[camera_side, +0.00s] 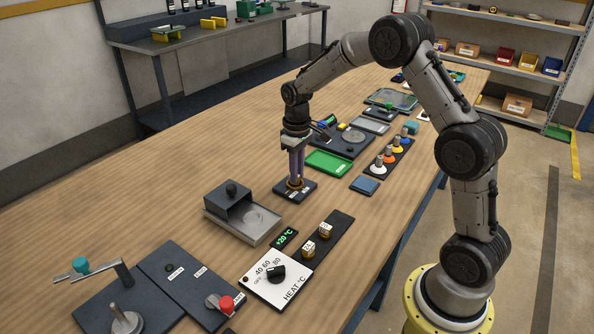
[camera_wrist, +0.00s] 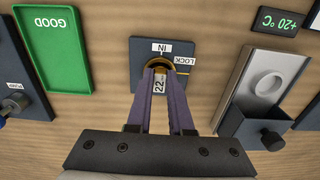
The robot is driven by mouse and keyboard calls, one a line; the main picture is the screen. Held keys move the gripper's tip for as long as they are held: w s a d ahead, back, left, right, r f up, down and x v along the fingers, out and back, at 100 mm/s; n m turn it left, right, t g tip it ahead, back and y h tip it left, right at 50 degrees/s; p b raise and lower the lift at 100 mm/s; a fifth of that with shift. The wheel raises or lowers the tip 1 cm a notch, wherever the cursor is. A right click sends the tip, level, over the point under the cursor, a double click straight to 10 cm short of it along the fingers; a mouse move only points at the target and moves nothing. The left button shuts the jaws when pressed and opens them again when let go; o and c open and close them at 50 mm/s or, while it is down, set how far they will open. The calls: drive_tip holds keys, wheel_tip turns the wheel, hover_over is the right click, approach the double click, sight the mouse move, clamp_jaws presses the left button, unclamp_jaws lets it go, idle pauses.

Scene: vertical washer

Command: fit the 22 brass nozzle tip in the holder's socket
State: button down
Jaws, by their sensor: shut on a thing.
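My gripper (camera_side: 296,177) points straight down over the small dark holder plate (camera_side: 307,193), its purple fingers shut on the brass nozzle tip. In the wrist view my gripper (camera_wrist: 161,84) has the white "22" label between its fingers, and the brass rim of the nozzle tip (camera_wrist: 157,62) shows just beyond them. The holder (camera_wrist: 144,48) carries the marks "IN" and "LOCK". The brass tip is at the holder's socket, but the fingers hide the socket, so I cannot tell how deep it sits.
Two other labelled brass tips (camera_side: 325,231) stand on a dark strip beside the heat dial panel (camera_side: 276,282). A grey box with a black knob (camera_side: 231,203) stands in a metal tray left of the holder. A green "GOOD" tray (camera_side: 328,162) lies behind it.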

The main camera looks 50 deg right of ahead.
drive_tip(key=shift+f, duration=0.1)
drive_tip(key=shift+c, duration=1.7)
unclamp_jaws()
drive_tip(key=shift+r, duration=3.5)
